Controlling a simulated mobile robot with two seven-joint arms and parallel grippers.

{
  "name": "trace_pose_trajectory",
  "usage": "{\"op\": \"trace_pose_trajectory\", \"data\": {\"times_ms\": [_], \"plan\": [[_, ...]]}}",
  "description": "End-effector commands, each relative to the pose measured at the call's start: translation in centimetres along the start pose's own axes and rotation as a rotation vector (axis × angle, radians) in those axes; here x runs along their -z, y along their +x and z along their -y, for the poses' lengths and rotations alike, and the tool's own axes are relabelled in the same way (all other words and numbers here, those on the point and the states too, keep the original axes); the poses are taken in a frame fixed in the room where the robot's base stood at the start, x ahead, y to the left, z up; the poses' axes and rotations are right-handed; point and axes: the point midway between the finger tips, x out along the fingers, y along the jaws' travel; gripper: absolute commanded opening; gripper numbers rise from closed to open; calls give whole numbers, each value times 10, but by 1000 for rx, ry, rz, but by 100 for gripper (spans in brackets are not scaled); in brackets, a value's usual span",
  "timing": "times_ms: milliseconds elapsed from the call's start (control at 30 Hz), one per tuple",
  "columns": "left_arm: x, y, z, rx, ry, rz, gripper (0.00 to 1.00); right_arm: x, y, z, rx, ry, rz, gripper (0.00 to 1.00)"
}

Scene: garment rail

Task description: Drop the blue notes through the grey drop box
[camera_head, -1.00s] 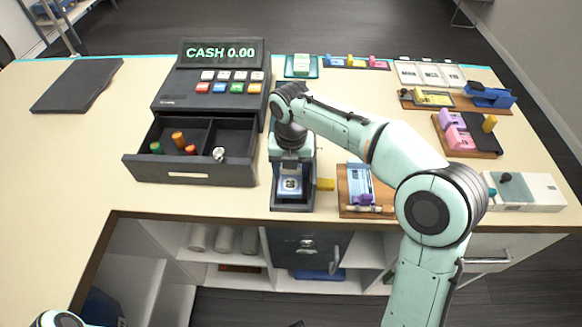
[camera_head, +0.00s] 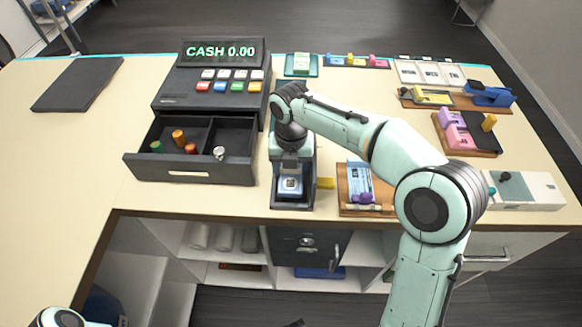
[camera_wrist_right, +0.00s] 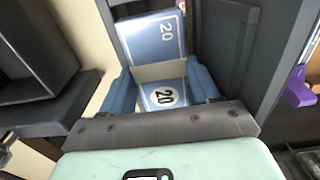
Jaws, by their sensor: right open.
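The blue notes (camera_wrist_right: 165,92), marked 20, form a bundle with a pale band across it. In the head view they show as a small blue and white patch (camera_head: 291,186) in the dark grey drop box (camera_head: 292,203) at the counter's front edge. My right gripper (camera_wrist_right: 160,88) is above the box, pointing down. Its blue fingers are open, one on each side of the notes; contact cannot be told. The box's dark walls (camera_wrist_right: 232,45) rise around the notes. Only part of my left arm shows at the bottom left; its gripper is out of view.
A yellow block (camera_head: 326,183) sits right beside the box. A wooden board (camera_head: 376,209) with blue notes and a purple piece is further right. The cash register's open drawer (camera_head: 188,172) stands close on the left.

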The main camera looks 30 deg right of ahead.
Motion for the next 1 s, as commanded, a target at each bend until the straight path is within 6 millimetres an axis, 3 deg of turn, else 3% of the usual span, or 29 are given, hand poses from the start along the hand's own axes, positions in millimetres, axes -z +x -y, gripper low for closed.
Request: {"op": "trace_pose_trajectory", "data": {"times_ms": [33, 100, 133, 1000], "plan": [[0, 0, 0, 0, 0, 0, 0, 0, 0, 0, 0, 0, 0, 64], [0, 0, 0, 0, 0, 0, 0, 0, 0, 0, 0, 0, 0, 87], [0, 0, 0, 0, 0, 0, 0, 0, 0, 0, 0, 0, 0, 91], [0, 0, 0, 0, 0, 0, 0, -1, 0, 5, 10, 6, 0, 93]]}}
